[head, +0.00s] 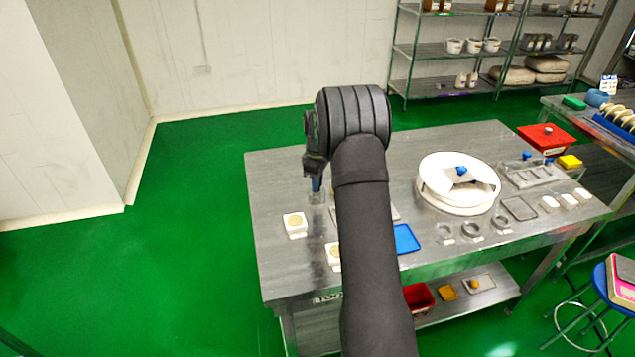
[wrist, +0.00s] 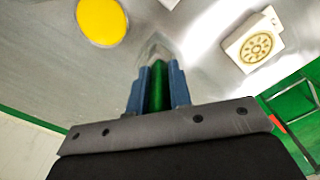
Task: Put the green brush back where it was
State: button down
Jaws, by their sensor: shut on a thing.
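My gripper (head: 316,184) is over the left part of the metal table, fingers pointing down. In the wrist view its blue fingers (wrist: 158,88) are shut on the green brush (wrist: 157,90), of which only a green strip shows between them. The rest of the brush is hidden by the fingers. Just beyond the fingertips is a pale, glassy shape (wrist: 154,47), and a small grey, clear-looking thing (head: 317,198) shows under the fingertips in the head view. I cannot tell whether the brush touches it.
A white mould with a round pattern (head: 295,224) lies left of the gripper; another (head: 333,252) is partly behind my arm. A yellow disc (wrist: 102,21) shows in the wrist view. A blue tray (head: 406,239) and a round white machine (head: 457,205) stand to the right.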

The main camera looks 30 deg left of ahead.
jog(key=shift+f, duration=0.15)
jog(key=c, duration=1.3)
grip_release()
notch_tip(320, 180, up, 12)
jog(key=shift+r, duration=0.2)
notch_tip(320, 180, down, 12)
jog(key=shift+r, duration=1.65)
